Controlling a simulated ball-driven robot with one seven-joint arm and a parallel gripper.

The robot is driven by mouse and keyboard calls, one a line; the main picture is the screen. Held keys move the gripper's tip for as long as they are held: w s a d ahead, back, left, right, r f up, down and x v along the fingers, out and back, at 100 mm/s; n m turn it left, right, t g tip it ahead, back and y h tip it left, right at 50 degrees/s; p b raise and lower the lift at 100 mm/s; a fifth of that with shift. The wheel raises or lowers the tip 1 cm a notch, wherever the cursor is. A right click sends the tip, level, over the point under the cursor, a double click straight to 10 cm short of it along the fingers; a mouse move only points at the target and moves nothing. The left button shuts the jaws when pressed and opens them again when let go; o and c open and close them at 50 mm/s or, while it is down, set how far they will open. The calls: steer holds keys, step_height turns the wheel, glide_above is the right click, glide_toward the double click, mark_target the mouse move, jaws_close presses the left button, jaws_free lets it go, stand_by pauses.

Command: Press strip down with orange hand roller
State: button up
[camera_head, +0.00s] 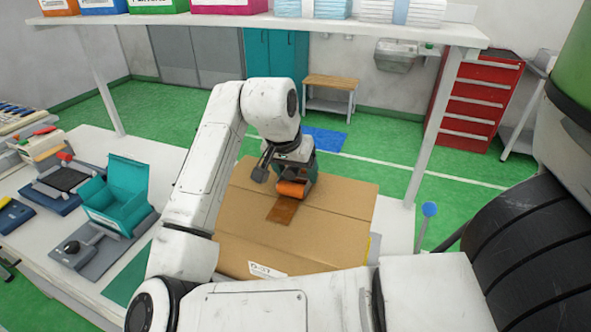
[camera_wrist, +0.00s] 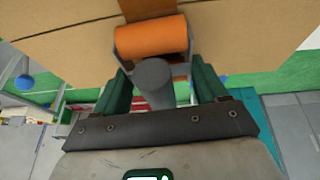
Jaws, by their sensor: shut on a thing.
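The orange hand roller (camera_head: 292,188) is in my gripper over the top of a large cardboard box (camera_head: 330,215). In the wrist view its orange cylinder (camera_wrist: 151,38) and grey handle (camera_wrist: 152,82) show, with the handle between my green gripper fingers (camera_wrist: 153,92). My gripper is shut on the handle. A brown strip (camera_head: 283,209) lies on the box top across its seam, just in front of the roller. The roller appears to be at the strip's far end; whether it presses on it I cannot tell. The strip's end under the roller is hidden.
The box stands on a white bench (camera_head: 160,160). To the left are a teal open box (camera_head: 118,195) on a grey fixture and several tools. A white shelf (camera_head: 300,24) with coloured boxes spans above. A blue-topped post (camera_head: 429,209) stands right of the box.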

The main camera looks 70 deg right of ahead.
mark_target(287, 175)
steer(key=shift+w+a, duration=0.1)
steer(key=shift+a, duration=0.85)
steer(key=shift+a, duration=0.1)
steer(key=shift+a, duration=0.4)
steer(key=shift+a, duration=0.1)
steer(key=shift+a, duration=0.4)
step_height(287, 175, up, 8)
steer(key=p, duration=0.6)
steer(key=shift+p, duration=0.3)
